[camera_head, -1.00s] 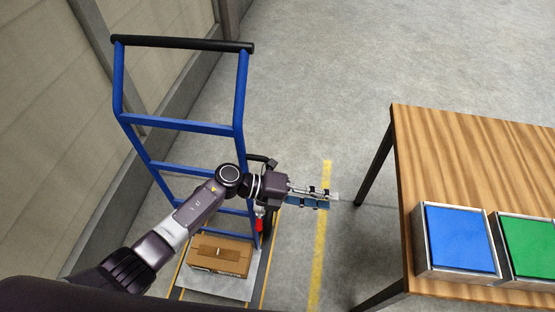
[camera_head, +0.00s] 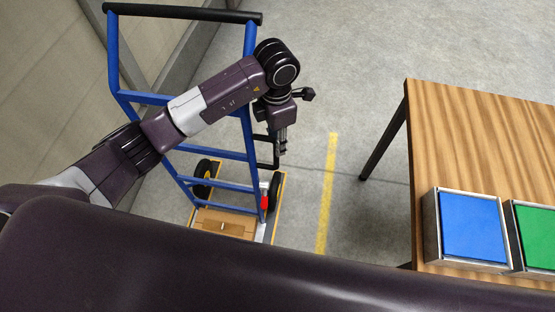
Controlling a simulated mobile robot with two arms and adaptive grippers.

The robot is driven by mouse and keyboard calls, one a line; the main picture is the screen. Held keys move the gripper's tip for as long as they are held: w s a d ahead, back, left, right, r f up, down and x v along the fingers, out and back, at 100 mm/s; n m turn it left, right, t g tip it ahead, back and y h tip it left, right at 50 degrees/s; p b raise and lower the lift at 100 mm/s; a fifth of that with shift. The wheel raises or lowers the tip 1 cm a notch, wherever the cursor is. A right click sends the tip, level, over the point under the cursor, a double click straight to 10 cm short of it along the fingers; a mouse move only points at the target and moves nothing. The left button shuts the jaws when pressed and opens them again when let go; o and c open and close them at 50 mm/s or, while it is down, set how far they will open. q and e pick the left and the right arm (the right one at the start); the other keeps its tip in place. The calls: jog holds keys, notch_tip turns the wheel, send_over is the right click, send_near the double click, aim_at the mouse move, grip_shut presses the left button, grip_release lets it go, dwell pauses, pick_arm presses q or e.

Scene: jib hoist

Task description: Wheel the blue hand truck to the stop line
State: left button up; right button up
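The blue hand truck (camera_head: 180,99) stands upright at the left, near the wall, with a black handle bar on top and black wheels with yellow hubs. A cardboard box (camera_head: 222,222) sits low on it, partly hidden by my own dark arm part in front. A yellow line (camera_head: 327,195) runs along the floor to the right of the truck. My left gripper (camera_head: 281,150) points down just right of the truck's right upright. Its fingers are small and seen edge-on, so I cannot tell whether they are open. My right gripper is not in view.
A wooden table (camera_head: 500,140) stands at the right, with a blue panel (camera_head: 472,227) and a green panel (camera_head: 538,238) in metal frames on it. A wall (camera_head: 45,75) runs along the left. The floor beyond the yellow line is clear.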

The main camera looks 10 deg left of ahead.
pick_arm(q)
notch_tip(320, 180, down, 9)
jog(key=shift+p, duration=0.45)
grip_shut()
dwell(0.4)
